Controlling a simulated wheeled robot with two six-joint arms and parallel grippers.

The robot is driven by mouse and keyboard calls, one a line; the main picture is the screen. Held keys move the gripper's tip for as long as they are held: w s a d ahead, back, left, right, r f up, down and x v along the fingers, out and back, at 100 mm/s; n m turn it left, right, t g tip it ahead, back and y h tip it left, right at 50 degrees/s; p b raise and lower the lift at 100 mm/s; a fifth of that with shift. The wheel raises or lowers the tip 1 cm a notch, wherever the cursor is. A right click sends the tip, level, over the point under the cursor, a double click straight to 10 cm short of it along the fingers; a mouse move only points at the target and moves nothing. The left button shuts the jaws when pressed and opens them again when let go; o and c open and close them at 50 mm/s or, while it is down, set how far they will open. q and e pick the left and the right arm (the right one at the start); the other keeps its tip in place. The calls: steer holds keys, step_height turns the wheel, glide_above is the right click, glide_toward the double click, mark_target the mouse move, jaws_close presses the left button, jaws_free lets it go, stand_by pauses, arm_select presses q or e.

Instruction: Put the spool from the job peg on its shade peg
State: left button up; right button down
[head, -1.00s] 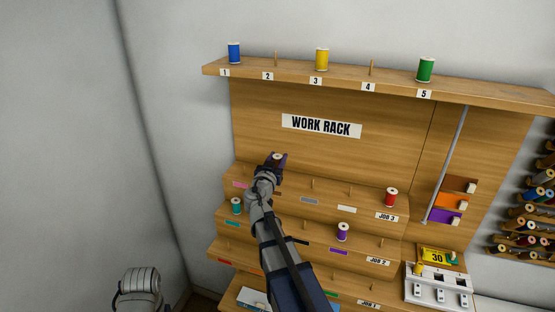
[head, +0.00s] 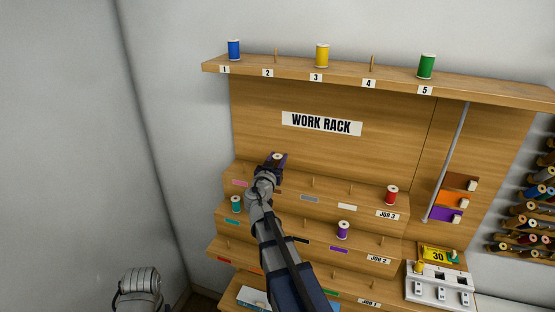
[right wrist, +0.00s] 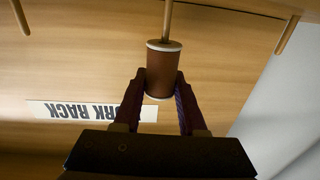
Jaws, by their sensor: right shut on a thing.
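A brown spool (right wrist: 163,72) with pale ends is held between the fingers of my right gripper (right wrist: 162,92) in the right wrist view, which shows the rack upside down. A wooden peg (right wrist: 167,20) lines up with the spool's far end; I cannot tell whether it enters the spool. In the head view my right gripper (head: 277,160) is in front of the back board, above the left part of the top step (head: 325,184). The spool's pale top (head: 278,156) shows there. The arm hides part of the steps below.
The upper shelf (head: 480,92) holds blue (head: 234,50), yellow (head: 322,55) and green (head: 427,66) spools; pegs 2 and 4 are bare. Red (head: 391,195), purple (head: 343,230) and teal (head: 236,204) spools stand on the steps. Bare pegs (head: 351,190) stand near the gripper.

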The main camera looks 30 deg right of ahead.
steer(key=shift+f+b, duration=1.85)
steer(key=shift+f, duration=0.05)
stand_by(0.7)
jaws_free()
stand_by(0.5)
stand_by(0.4)
steer(key=s+a+r+p, duration=0.1)
steer(key=a, duration=0.1)
steer(key=s+a+r+p, duration=0.1)
steer(key=s, duration=0.1)
steer(key=shift+s+a, duration=0.3)
steer(key=shift+a, duration=0.05)
stand_by(0.5)
steer(key=v, duration=0.7)
steer(key=shift+s+a, duration=0.25)
steer(key=shift+w+d, duration=0.1)
stand_by(0.5)
